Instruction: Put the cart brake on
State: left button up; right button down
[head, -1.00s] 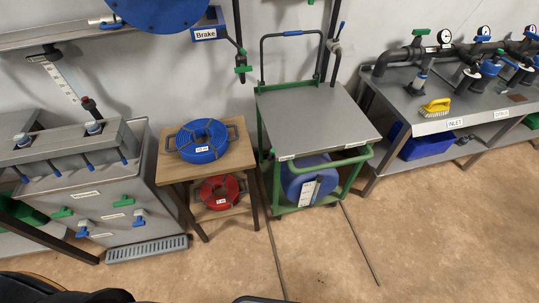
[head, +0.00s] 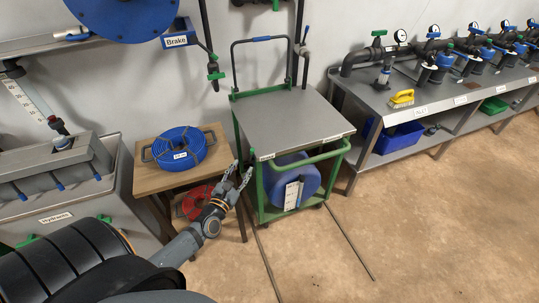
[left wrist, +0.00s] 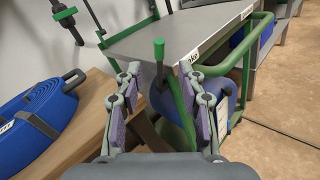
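The cart (head: 297,112) has a green frame and a grey top, with a raised dark handle with a blue grip at the back. A small label (head: 267,157) sits on its near left edge. In the left wrist view, an upright lever with a green knob (left wrist: 158,48) stands at the corner of the cart top (left wrist: 190,30), beside a partly hidden label (left wrist: 190,58). My left gripper (head: 239,175) is open and empty beside the cart's near left corner. In the left wrist view the knob shows between the open fingers (left wrist: 160,70), apparently beyond the tips. My right gripper is out of view.
A wooden stand (head: 160,180) left of the cart carries a blue hose coil (head: 180,148), with a red coil (head: 195,200) below. A blue drum (head: 292,183) sits low in the cart. Another lever box labelled Brake (head: 177,42) is by the blue reel. Floor at right is clear.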

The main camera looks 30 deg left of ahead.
aim_at(251, 153)
pick_arm(q)
jog(key=w, duration=0.3)
jog(key=w+a, duration=0.1)
jog(key=w, duration=0.3)
jog(key=w+b, duration=0.1)
jog(key=w, duration=0.2)
jog(key=shift+w+a, duration=0.25)
jog(key=shift+a, duration=0.05)
grip_shut()
jog(key=shift+f, duration=0.1)
